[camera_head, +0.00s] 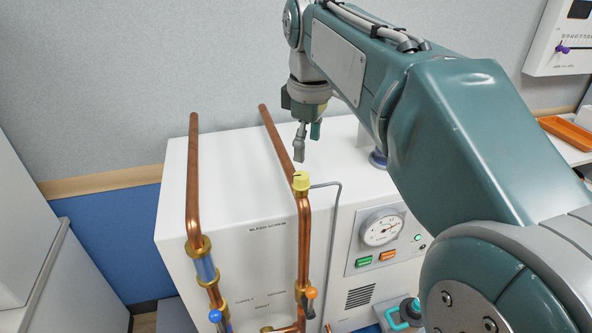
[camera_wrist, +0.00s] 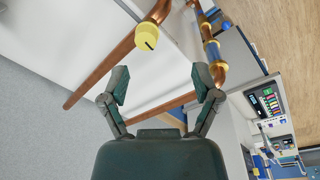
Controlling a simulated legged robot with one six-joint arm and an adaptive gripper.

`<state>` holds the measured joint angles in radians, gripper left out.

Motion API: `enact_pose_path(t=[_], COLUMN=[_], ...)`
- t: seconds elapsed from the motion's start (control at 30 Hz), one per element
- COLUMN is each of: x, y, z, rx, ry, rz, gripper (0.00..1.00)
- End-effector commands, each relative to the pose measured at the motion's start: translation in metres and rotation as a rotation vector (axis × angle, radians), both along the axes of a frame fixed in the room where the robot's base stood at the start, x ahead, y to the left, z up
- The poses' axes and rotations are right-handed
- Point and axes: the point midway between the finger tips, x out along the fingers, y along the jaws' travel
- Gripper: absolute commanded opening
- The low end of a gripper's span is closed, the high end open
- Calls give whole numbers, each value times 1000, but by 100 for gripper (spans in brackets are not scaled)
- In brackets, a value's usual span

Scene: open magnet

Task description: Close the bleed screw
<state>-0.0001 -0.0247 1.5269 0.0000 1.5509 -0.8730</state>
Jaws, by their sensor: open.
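The bleed screw (camera_head: 301,181) is a yellow knob on top of a copper pipe on the white cabinet, by the printed words "BLEED SCREW". In the wrist view the yellow knob (camera_wrist: 147,36) shows its round face with a dark slot mark, beyond the fingertips and left of the middle. My gripper (camera_head: 308,142) hangs pointing down, a little above the knob and apart from it. In the wrist view its two fingers (camera_wrist: 161,84) are spread wide with nothing between them. The knob is not hidden in either view.
Two copper pipes rise from the cabinet (camera_head: 240,190); the left one (camera_head: 193,180) stands beside the screw's pipe. A thin grey tube (camera_head: 338,215) runs right of the knob. A round gauge (camera_head: 381,229) is on the front panel. Orange (camera_head: 310,293) and blue (camera_head: 215,316) handles sit lower down.

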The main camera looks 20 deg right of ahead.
Motion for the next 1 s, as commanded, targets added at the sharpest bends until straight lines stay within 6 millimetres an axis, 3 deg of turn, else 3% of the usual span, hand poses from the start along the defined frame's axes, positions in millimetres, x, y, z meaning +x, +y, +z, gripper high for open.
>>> enact_pose_path(t=[0.03, 0.13, 0.37, 0.8, 1.0], x=[14, 29, 38, 37, 37], y=[0, 0, 0, 0, 0], z=[2, 7, 6, -68, -92], rx=[-4, -8, -9, -9, -9], ry=[27, 64, 92, 92, 90], rz=[51, 139, 204, 200, 200], gripper=[80, 80, 80, 80, 80])
